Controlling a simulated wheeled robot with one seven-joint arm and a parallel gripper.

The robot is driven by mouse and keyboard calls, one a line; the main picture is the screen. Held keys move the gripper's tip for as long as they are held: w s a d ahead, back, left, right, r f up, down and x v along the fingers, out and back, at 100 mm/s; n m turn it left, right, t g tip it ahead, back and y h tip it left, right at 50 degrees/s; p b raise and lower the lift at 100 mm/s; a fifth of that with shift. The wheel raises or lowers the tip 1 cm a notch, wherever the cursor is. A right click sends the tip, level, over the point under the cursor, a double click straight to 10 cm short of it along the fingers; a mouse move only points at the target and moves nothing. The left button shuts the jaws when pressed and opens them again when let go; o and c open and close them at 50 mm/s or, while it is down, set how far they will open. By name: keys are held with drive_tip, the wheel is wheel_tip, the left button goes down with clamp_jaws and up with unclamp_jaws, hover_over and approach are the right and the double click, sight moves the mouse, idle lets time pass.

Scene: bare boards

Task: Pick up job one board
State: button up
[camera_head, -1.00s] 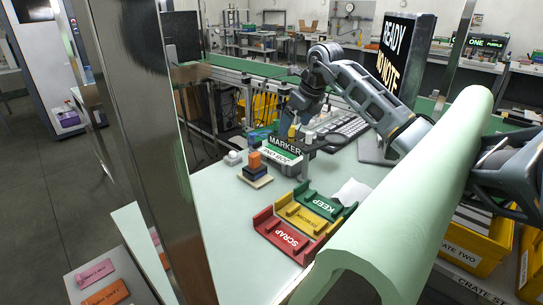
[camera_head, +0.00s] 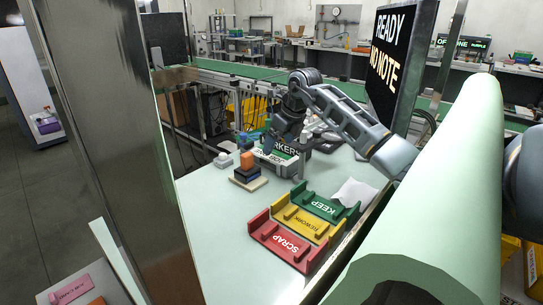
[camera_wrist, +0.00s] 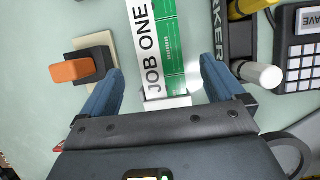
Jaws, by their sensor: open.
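The job one board (camera_wrist: 168,50) is a green board with a white strip lettered JOB ONE. In the wrist view it lies ahead of and between my gripper's two blue fingers. My gripper (camera_wrist: 160,85) is open, with nothing between the fingertips that I can see it touching. In the head view the board (camera_head: 272,156) shows partly beside the dark markers holder (camera_head: 288,145), and my gripper (camera_head: 270,143) is down close to it. My arm hides part of this area.
A stack with an orange block (camera_wrist: 72,70) stands just left of my gripper. A white-capped marker (camera_wrist: 262,75) and a keypad (camera_wrist: 298,62) are at right. Red scrap (camera_head: 283,245), yellow rework (camera_head: 305,222) and green keep (camera_head: 322,204) trays lie in front.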

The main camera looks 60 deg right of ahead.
sight(274, 155)
drive_tip(key=x, duration=0.3)
drive_tip(key=shift+f, duration=0.35)
drive_tip(key=shift+c, duration=0.4)
drive_tip(key=c, duration=1.1)
drive_tip(key=shift+r, duration=0.1)
